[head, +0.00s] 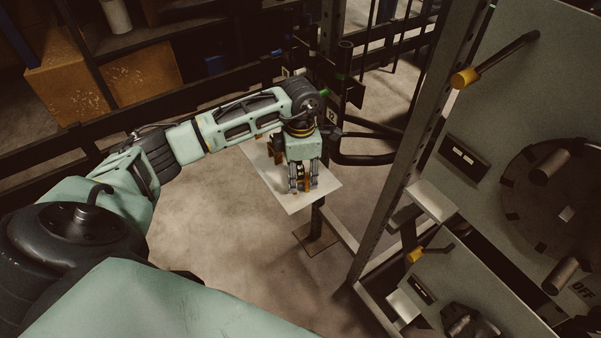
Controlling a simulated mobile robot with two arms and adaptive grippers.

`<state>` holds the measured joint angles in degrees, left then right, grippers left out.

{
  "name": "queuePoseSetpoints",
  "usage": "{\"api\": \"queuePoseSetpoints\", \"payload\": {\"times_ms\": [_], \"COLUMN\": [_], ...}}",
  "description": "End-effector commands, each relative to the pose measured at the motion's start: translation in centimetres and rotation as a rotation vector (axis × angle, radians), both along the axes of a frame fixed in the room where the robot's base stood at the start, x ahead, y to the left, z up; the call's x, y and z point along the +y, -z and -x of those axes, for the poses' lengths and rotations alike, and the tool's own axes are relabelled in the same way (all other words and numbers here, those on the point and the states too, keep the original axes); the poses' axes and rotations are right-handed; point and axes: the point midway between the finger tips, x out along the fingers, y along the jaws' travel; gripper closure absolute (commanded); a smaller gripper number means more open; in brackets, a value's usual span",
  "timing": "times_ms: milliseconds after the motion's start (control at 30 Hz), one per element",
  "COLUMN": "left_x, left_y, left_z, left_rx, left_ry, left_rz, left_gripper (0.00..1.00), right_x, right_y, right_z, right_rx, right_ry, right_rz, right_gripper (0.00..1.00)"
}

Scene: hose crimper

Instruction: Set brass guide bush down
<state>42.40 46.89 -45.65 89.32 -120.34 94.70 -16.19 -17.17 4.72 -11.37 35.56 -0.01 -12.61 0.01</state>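My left gripper (303,186) points down over a pale flat plate (293,207) on a single post. A small brass-coloured piece (307,183), which may be the brass guide bush, shows between its fingers. The fingers are small and dark here, and I cannot tell whether they grip the piece or whether it touches the plate. More brass-coloured bits (277,140) show on the plate's far side, partly hidden by my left arm. My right gripper is not in view.
A grey machine panel (487,120) with yellow-collared handles (466,78) and a dark round head (560,195) stands at the right. A dark frame and black hose (365,158) are close behind the plate. Shelves with cardboard boxes (143,79) are at the back left. Open floor lies around the post.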

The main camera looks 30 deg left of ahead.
Motion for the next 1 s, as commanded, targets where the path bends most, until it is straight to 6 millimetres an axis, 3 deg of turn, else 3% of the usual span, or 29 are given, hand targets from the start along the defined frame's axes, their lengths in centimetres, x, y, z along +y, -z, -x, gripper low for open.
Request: {"api": "queuePoseSetpoints", "payload": {"times_ms": [333,800,1000], "left_x": [0.0,0.0,0.0], "left_y": [-0.9,-10.1,-12.0], "left_z": [-0.1,-0.1,-0.1], "left_rx": [-0.004,-0.005,-0.001], "left_ry": [0.0,0.0,0.0], "left_rz": [0.001,-0.001,0.0], "left_gripper": [0.61,0.61,0.61], "right_x": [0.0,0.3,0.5], "right_y": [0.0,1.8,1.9], "right_z": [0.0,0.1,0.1], "right_rx": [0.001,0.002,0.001], "right_ry": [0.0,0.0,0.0], "right_rz": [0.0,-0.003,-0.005], "right_gripper": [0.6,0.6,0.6]}}
